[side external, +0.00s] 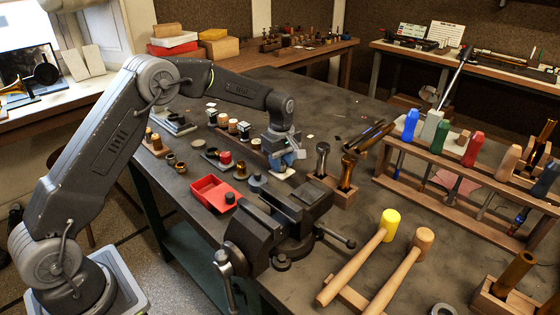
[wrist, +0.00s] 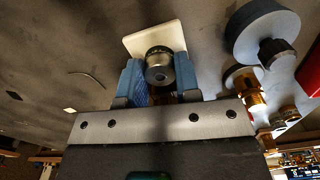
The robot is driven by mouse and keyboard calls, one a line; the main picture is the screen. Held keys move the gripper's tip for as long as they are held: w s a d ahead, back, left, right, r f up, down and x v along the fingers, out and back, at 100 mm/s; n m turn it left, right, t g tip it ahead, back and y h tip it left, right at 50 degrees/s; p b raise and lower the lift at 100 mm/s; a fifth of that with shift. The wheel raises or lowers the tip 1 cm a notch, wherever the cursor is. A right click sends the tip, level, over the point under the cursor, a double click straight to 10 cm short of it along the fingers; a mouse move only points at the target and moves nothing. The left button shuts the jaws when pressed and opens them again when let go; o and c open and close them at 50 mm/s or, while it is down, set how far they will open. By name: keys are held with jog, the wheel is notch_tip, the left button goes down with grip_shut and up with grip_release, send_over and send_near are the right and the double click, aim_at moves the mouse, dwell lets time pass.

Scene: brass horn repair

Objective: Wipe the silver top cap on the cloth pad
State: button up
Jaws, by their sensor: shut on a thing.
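My gripper (side external: 284,160) points down near the middle of the bench, just behind the vise. In the wrist view its two blue fingers (wrist: 158,78) are shut on the silver top cap (wrist: 158,64), a small round metal cap with a dark centre. The cream cloth pad (wrist: 152,36) lies right beyond the cap in that view. The pad (side external: 286,174) also shows as a small pale patch beneath my gripper in the side view. The cap is over or against the pad; I cannot tell whether they touch. In the side view my fingers largely hide the cap.
A dark vise (side external: 285,222) stands close in front of my gripper. A red tray (side external: 214,192) is to its left, and a wooden block with upright metal tools (side external: 342,190) is to its right. Mallets (side external: 390,222) and a screwdriver rack (side external: 450,178) lie further right. The bench behind is fairly clear.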

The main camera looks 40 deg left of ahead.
jog(key=shift+d, duration=0.7)
jog(key=shift+a, duration=0.2)
jog(key=shift+a, duration=0.85)
jog(key=shift+d, duration=0.1)
jog(key=shift+d, duration=0.95)
jog(key=shift+a, duration=1.05)
jog(key=shift+d, duration=0.1)
